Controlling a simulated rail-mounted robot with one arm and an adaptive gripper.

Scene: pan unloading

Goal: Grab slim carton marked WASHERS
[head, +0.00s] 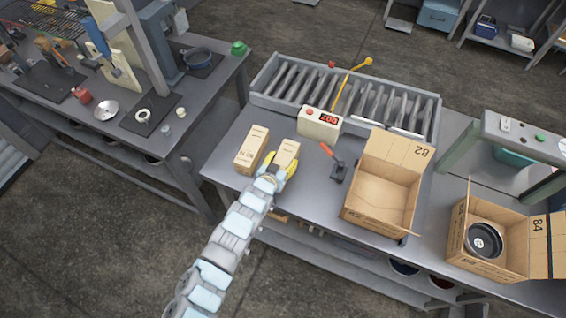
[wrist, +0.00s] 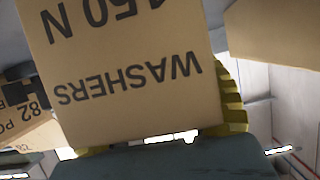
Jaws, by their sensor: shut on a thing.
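A slim tan carton marked WASHERS (wrist: 125,60) fills the middle of the wrist view, its print upside down. In the head view its top part (head: 288,150) shows beyond my gripper (head: 278,170). The yellow fingers of my gripper are shut on the carton; one finger (wrist: 232,95) shows along its right side in the wrist view. I cannot tell whether the carton touches the table. A second slim tan carton (head: 252,149) stands just left of it on the grey table (head: 225,165).
A box with a red display (head: 320,122) and a red-handled tool (head: 336,163) are to the right. An open empty box marked 82 (head: 383,195) stands further right. An open box marked 84 (head: 490,255) holds a black round thing. A roller conveyor (head: 345,95) lies behind.

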